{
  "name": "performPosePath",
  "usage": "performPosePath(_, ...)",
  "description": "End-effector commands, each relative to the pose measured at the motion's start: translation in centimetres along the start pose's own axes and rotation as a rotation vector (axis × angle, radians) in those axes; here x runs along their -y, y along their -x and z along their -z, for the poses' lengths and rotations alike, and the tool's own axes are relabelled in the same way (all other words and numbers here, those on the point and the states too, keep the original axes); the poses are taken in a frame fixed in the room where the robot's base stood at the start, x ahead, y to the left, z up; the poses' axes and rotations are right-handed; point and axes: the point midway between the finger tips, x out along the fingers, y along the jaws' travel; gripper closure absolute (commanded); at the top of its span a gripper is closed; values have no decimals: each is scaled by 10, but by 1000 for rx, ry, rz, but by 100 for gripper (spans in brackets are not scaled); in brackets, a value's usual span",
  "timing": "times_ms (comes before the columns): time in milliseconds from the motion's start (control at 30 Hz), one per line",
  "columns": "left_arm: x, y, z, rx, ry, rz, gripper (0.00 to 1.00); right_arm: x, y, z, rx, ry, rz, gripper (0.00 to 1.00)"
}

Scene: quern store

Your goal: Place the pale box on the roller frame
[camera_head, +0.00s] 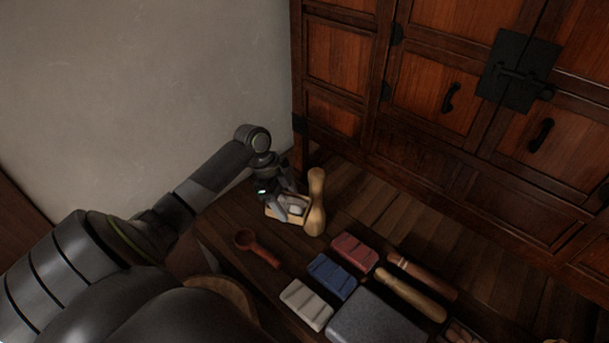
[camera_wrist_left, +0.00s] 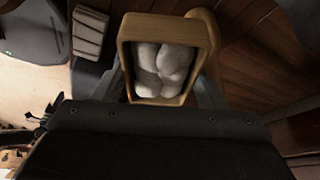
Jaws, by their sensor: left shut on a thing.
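My left gripper (camera_head: 285,207) is shut on a pale wooden box (camera_wrist_left: 125,58), open-topped, with several white rounded lumps inside. The box also shows in the head view (camera_head: 272,213), at the far end of the dark bench, partly hidden by the fingers. I cannot tell whether it touches the bench. Two wooden rollers, one dark (camera_head: 422,275) and one pale (camera_head: 411,294), lie side by side to the right; I cannot tell whether they form the roller frame. My right gripper is not in view.
A wooden pestle (camera_head: 317,203) stands close beside the box. A brown ladle (camera_head: 258,248), grooved red (camera_head: 355,251), blue (camera_head: 332,276) and white (camera_head: 306,303) blocks and a grey slab (camera_head: 375,322) lie on the bench (camera_head: 222,222). A wooden cabinet (camera_head: 430,110) stands behind.

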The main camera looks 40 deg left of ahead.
Motion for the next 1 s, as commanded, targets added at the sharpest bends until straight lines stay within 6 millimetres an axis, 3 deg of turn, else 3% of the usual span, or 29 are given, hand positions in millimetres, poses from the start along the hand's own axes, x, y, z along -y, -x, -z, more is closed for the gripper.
performPosePath(167,-2,-42,-17,-1,4,-5,60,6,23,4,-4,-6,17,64)
performPosePath(400,-1,-97,-40,0,2,-4,60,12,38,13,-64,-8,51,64)
performPosePath(1000,-1,-152,-63,1,-1,-1,60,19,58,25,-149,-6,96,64)
